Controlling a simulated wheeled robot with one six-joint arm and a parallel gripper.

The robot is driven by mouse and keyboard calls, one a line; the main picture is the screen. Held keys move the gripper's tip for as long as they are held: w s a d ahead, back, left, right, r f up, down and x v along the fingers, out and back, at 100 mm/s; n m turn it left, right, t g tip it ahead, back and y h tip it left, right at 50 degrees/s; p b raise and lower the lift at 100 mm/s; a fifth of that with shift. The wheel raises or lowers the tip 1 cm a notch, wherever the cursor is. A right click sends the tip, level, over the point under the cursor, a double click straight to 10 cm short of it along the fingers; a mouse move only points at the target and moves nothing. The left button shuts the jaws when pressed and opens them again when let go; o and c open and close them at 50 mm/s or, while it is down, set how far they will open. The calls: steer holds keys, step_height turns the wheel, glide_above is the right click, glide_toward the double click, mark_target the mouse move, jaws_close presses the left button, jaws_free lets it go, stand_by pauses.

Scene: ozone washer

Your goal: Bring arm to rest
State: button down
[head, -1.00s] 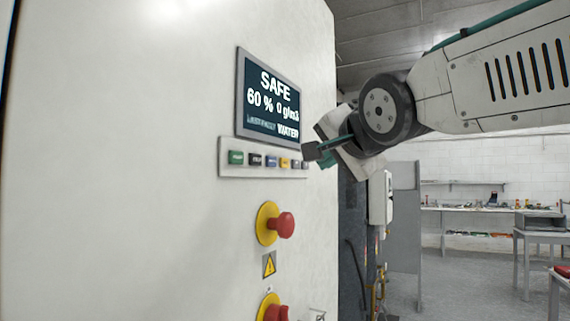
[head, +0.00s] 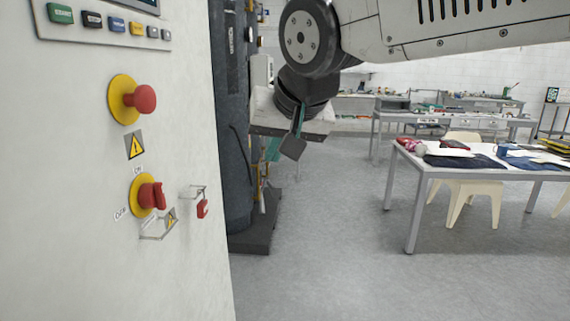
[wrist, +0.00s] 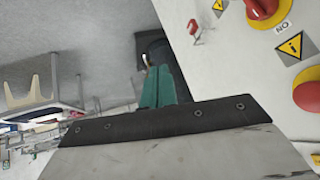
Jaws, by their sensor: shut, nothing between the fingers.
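My gripper (head: 297,140) hangs from the wrist in the upper middle of the head view, its fingers pointing down. It is shut and empty, in the air right of the washer's white cabinet (head: 110,240) and apart from it. In the wrist view the green and dark fingers (wrist: 158,88) show beyond the gripper's plate. The cabinet carries a button row (head: 105,22), a red emergency button (head: 140,99) and a red rotary switch (head: 152,195). Only the bottom edge of the screen (head: 145,5) shows.
A dark cylinder (head: 235,120) on a black base stands just behind the gripper. A table (head: 418,172) with cloths and a white chair (head: 472,195) stand at the right. Workbenches (head: 440,115) line the back. The grey floor (head: 330,260) in the middle is clear.

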steer(key=s+d+f+g+h, duration=0.1)
steer(key=s+d+f+g, duration=0.1)
steer(key=s+d+f, duration=0.3)
steer(key=s+d+f+m+g+h, duration=0.1)
steer(key=s+d+f, duration=0.5)
steer(key=d, duration=0.8)
steer(key=s+d+f+m+g+h, duration=0.1)
steer(key=s+d+f+g, duration=0.1)
steer(key=s+d+f, duration=0.4)
steer(key=s+d, duration=0.3)
steer(key=s, duration=0.1)
steer(key=shift+d+g+h, duration=0.25)
steer(key=shift+g+h, duration=0.15)
steer(key=shift+f, duration=0.1)
